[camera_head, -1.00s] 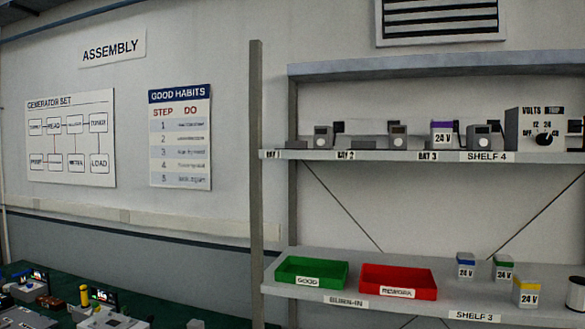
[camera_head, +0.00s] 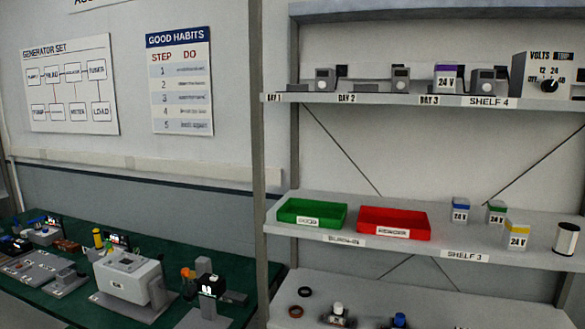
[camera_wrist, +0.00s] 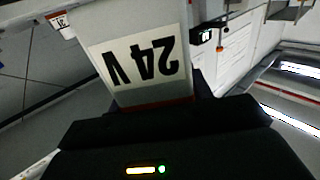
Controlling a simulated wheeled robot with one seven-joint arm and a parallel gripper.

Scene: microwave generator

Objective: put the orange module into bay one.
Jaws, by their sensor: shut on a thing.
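In the wrist view a pale 24 V module (camera_wrist: 140,60) shows upside down, with a thin red-orange band along its lower edge. My black gripper (camera_wrist: 160,120) is shut on it at that banded end. My gripper is not in the head view. Bay one, labelled BAY 1 (camera_head: 271,97), is at the left end of shelf 4 (camera_head: 390,98), and no module shows in it. A small grey meter unit (camera_head: 325,79) stands just right of it. Bay 3 (camera_head: 429,100) holds a purple-topped 24 V module (camera_head: 447,79).
Shelf 3 (camera_head: 400,248) carries a green tray (camera_head: 311,214), a red tray (camera_head: 393,223) and blue, green and yellow modules (camera_head: 517,237). A grey post (camera_head: 257,150) stands at the shelf's left edge. A green bench (camera_head: 65,305) with devices is at lower left.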

